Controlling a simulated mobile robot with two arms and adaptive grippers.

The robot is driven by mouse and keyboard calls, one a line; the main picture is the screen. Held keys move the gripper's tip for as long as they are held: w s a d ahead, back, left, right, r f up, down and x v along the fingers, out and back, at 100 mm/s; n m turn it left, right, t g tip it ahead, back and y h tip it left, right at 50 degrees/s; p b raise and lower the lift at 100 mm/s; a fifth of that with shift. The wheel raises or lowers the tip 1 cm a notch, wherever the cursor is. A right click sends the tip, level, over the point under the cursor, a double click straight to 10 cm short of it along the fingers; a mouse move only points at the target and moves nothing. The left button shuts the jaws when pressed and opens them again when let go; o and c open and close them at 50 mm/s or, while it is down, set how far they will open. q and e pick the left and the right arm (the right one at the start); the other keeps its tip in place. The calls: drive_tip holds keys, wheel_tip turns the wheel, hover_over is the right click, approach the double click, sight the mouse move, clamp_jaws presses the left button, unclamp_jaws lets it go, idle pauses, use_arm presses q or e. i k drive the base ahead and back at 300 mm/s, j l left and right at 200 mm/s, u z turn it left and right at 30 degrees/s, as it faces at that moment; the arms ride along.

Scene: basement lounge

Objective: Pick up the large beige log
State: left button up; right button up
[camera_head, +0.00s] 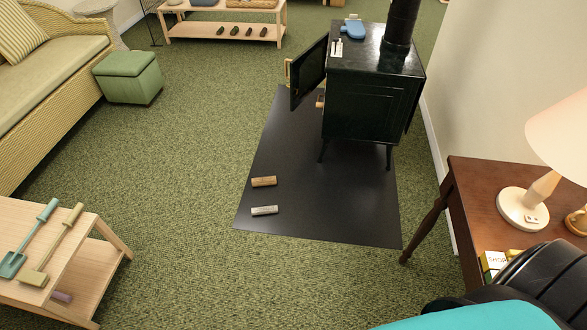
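Two short logs lie on the black floor mat (300,215) in front of the stove, one tan-brown (264,181) and one pale grey-white (265,210). They lie apart, roughly parallel to each other. A small brown piece (320,101) shows at the stove's open door; I cannot tell if it is a log. I cannot tell for sure which piece is the large beige log; the tan-brown one is closest in colour. Neither of my grippers shows in the head view. A black and turquoise part of my own body fills the bottom right corner.
The black stove (365,110) stands on the mat's far part, door (308,73) swung open leftward. A wooden table (75,235) with tools is at lower left, a brown table (500,180) with a lamp (565,130) at right. Green carpet (190,150) between is clear.

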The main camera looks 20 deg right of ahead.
sight(270, 181)
drive_tip(key=i+l+z, duration=0.15)
drive_tip(key=i, duration=0.3)
drive_tip(key=i+l+z, duration=0.15)
drive_tip(key=i, duration=0.35)
